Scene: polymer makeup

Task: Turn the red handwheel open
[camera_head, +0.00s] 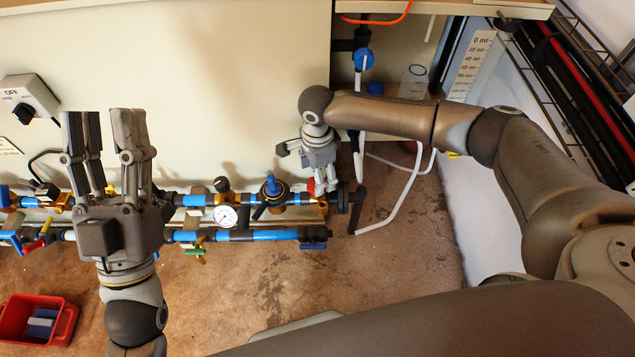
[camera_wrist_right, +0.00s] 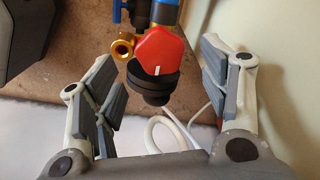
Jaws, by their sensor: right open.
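The red handwheel (camera_wrist_right: 158,57) shows in the right wrist view as a red knob with a white mark. It sits in front of a brass fitting and a dark pipe end. My left gripper (camera_head: 107,135) is open and empty, fingers pointing up, in front of the pipes at the left.
Two blue pipes (camera_head: 268,235) run along the wall with a pressure gauge (camera_head: 225,216), a blue valve (camera_head: 272,188) and other small valves. A red bin (camera_head: 37,322) stands at lower left. An OFF switch box (camera_head: 30,97) is on the wall. White hoses (camera_head: 395,205) hang at the right.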

